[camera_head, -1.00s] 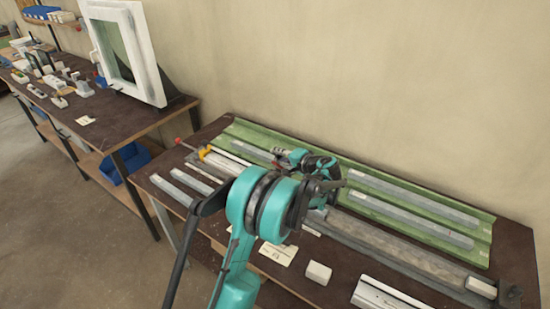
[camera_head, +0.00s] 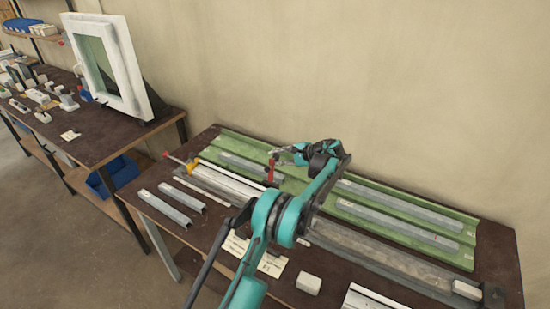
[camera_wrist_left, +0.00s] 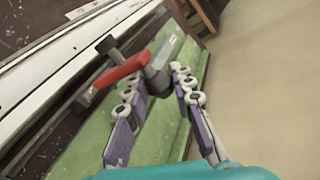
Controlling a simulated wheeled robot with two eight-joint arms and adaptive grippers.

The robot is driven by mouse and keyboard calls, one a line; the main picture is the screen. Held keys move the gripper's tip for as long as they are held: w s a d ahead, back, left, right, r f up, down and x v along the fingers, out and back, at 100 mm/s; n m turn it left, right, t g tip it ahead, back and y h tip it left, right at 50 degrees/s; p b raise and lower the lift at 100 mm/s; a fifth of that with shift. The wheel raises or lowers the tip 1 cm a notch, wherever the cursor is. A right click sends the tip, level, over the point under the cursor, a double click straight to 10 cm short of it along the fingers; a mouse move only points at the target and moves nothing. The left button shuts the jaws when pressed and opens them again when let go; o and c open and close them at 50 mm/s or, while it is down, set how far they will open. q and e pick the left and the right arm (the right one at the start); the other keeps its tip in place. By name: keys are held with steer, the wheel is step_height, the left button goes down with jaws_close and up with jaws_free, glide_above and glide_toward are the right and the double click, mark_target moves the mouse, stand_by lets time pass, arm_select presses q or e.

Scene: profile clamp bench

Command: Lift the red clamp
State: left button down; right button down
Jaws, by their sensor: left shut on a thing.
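The red clamp (camera_head: 271,171) hangs upright below my left gripper (camera_head: 277,152) in the head view, in front of the green tray, and appears to be raised off the bench. In the left wrist view the red clamp (camera_wrist_left: 120,74) shows its red arm, a dark knob and a grey metal part. The fingers of my left gripper (camera_wrist_left: 165,80) are closed around the grey part; the exact contact is partly hidden. My right gripper is not in view.
The green tray (camera_head: 462,262) holds several grey profiles. Short profiles (camera_head: 182,199), paper labels and a white block (camera_head: 308,283) lie near the front edge. A white window frame (camera_head: 143,75) stands on the left bench.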

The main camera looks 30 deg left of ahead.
arm_select(q)
steer(key=shift+w+d+f, duration=0.1)
steer(key=shift+w+f, duration=0.05)
steer(key=shift+w, duration=0.25)
steer(key=c, duration=1.6)
jaws_free()
steer(key=shift+w, duration=0.1)
steer(key=v, duration=1.2)
